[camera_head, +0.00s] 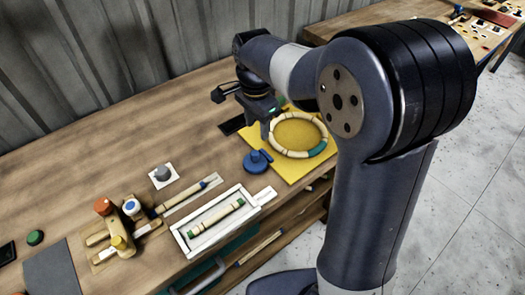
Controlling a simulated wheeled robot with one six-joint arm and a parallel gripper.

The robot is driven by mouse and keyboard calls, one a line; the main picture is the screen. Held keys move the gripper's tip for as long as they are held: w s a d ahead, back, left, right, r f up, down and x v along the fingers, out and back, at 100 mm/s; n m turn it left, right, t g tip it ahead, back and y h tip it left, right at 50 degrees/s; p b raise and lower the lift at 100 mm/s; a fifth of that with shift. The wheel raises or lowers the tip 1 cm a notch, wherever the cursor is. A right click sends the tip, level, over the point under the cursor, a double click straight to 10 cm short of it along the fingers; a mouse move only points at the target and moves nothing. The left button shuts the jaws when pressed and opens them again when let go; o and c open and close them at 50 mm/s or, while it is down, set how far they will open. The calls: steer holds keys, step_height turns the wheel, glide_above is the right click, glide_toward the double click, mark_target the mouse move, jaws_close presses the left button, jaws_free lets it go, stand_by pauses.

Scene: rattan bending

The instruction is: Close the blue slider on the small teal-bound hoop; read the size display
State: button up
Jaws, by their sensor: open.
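The small hoop (289,152) is a pale ring with brown bands and a teal binding on its right side. It lies on a yellow board (292,174) on the workbench. The blue slider (255,163), a round blue piece with a short handle, sits at the board's left edge, apart from the hoop. My gripper (268,128) is above the board at the hoop's left side, open; I cannot tell if it touches the hoop. A dark flat piece (231,126) left of my gripper may be the size display; no reading is legible.
The bench is clear behind these.

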mark_target(255, 153)
steer(key=shift+s+a+f, duration=0.15)
steer(key=shift+s+a, duration=0.3)
step_height(255, 153, down, 10)
steer(key=shift+f, duration=0.1)
steer(key=c, duration=0.8)
steer(key=w+d, duration=0.1)
steer(key=d, duration=0.1)
steer(key=w+d, duration=0.1)
steer(key=shift+w+d, duration=0.3)
steer(key=shift+d, duration=0.05)
steer(key=shift+w+d, duration=0.1)
steer(key=o, duration=0.8)
steer(key=shift+d, duration=0.1)
